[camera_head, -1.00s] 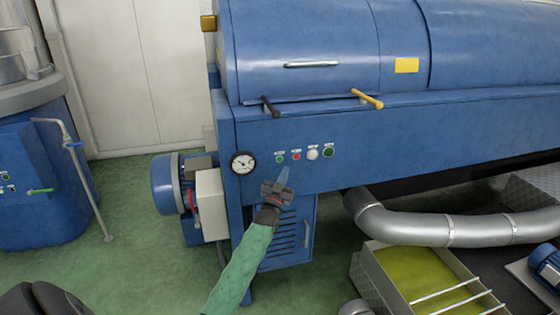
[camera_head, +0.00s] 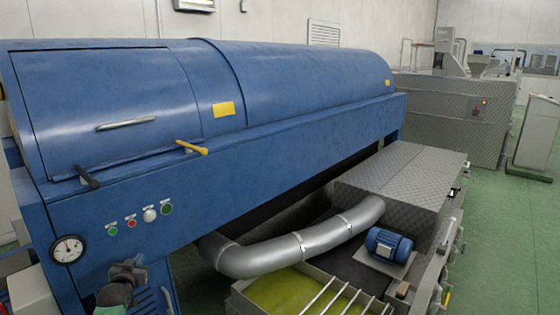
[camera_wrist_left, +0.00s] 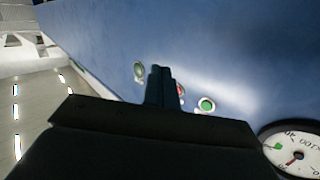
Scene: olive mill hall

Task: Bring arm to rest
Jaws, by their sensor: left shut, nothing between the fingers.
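My left gripper (camera_head: 138,262) is at the lower left of the head view, in front of the blue machine (camera_head: 250,170) and just below its row of buttons. Its fingers are shut with nothing between them; they also show in the left wrist view (camera_wrist_left: 158,84). In the wrist view the fingers partly cover the red button (camera_wrist_left: 180,90). My right gripper is not in view.
A round gauge (camera_head: 68,249) sits left of the buttons. A silver pipe (camera_head: 300,243) curves below the machine, near a tray of yellow-green liquid (camera_head: 285,292) and a blue motor (camera_head: 388,243). Green floor (camera_head: 500,240) is open at the right.

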